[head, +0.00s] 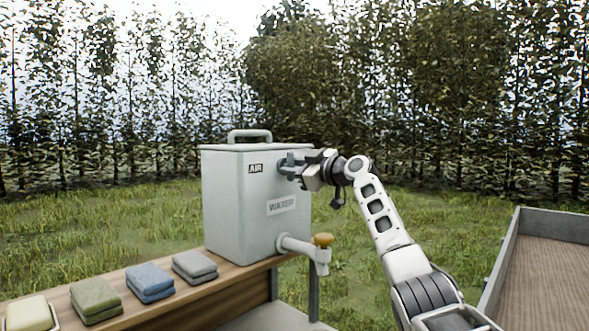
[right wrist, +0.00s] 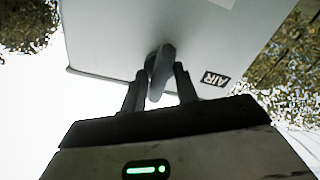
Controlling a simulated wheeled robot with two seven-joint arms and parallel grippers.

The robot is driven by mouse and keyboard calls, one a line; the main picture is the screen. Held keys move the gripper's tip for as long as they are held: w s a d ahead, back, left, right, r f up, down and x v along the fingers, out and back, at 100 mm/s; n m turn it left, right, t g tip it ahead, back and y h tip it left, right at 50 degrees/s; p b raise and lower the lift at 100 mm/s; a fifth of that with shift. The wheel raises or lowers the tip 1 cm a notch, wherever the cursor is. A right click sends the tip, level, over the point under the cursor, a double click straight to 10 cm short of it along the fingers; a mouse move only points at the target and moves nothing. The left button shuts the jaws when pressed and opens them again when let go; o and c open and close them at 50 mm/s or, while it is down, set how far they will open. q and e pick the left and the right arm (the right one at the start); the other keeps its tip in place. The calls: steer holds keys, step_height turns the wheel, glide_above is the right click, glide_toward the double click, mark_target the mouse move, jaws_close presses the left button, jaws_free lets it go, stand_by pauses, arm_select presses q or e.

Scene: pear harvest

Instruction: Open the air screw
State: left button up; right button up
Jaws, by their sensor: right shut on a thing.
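In the right wrist view the air screw (right wrist: 160,68) shows as a dark grey knob between the two fingers (right wrist: 158,92), near the AIR label (right wrist: 214,79). The fingers partly hide the screw's base. My left gripper is not in view.
A spigot with a yellow-orange knob (head: 322,240) juts from the canister's lower right. Folded cloths in grey (head: 195,266), blue (head: 150,281), green (head: 96,298) and yellow lie on the bench (head: 240,285). A grey-walled wooden bed (head: 545,270) is at the right.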

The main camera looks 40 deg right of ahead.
steer(key=shift+o, duration=0.3)
steer(key=shift+r+n, duration=0.1)
steer(key=shift+n, duration=0.5)
steer(key=o, duration=0.9)
arm_select(q)
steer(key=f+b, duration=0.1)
steer(key=b, duration=0.1)
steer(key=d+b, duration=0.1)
steer(key=b, duration=0.2)
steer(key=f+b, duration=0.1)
steer(key=b, duration=0.1)
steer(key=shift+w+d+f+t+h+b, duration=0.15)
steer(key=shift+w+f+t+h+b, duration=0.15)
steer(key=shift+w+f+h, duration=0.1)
arm_select(e)
steer(key=s, duration=0.5)
steer(key=s+d, duration=0.1)
steer(key=s, duration=1)
steer(key=shift+d, duration=0.15)
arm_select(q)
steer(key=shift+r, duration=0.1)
